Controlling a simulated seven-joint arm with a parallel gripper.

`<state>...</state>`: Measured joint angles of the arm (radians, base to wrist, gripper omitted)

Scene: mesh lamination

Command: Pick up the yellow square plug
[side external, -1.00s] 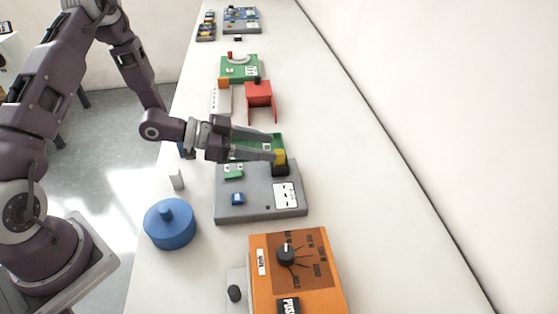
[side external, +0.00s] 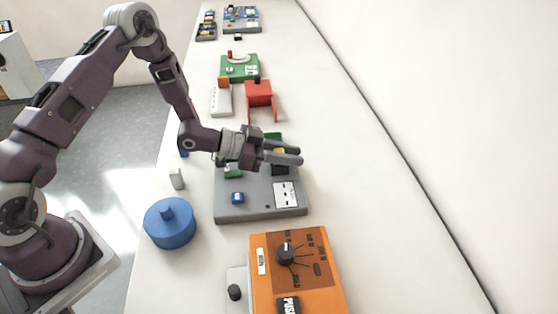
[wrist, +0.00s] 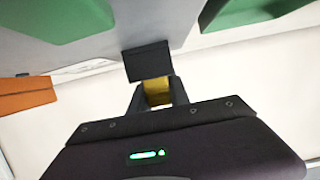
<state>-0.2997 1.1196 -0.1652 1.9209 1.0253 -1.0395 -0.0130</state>
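The yellow square plug (wrist: 158,92) shows between the two fingers of my gripper (wrist: 158,84) in the wrist view. It sits against a black block (wrist: 148,60) on the grey panel. In the side view, a small part of the plug (side external: 280,150) shows between the grey fingers of my gripper (side external: 301,156), which reach past it toward the wall. The fingers flank the plug closely. Whether they press on it cannot be told. Most of the plug is hidden by the fingers.
The grey panel (side external: 246,207) also carries a blue piece (side external: 237,198) and a white label. A blue round knob (side external: 169,222) stands at left and an orange box (side external: 260,290) in front. A red stand (side external: 259,94) is behind. The bench to the right is clear.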

